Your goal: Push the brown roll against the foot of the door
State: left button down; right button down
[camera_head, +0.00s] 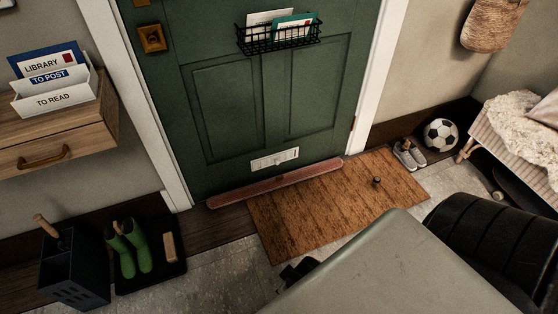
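The brown roll (275,184), long, thin and reddish, lies on the floor along the foot of the green door (240,115). It runs roughly parallel to the door and spans most of its width. It hides much of the door's bottom edge, so I cannot tell whether it touches along its whole length. A small dark part sticks out behind a large grey surface of my own body at the bottom. It may belong to my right gripper (299,271), but no fingertips are clear. My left gripper is not in view.
A brown doormat (330,208) lies in front of the roll, with a small dark object (376,181) on it. Green boots (128,247) on a black tray and an umbrella stand (73,268) are at left. Shoes (409,154) and a football (440,135) are at right.

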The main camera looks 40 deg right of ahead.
aim_at(236, 194)
jog(key=i+l+z, duration=0.15)
jog(key=i, duration=0.25)
jog(key=i+l+z, duration=0.1)
jog(key=i+l, duration=0.15)
jog(key=i, duration=0.2)
jog(key=i+l+z, duration=0.15)
jog(key=i, duration=0.3)
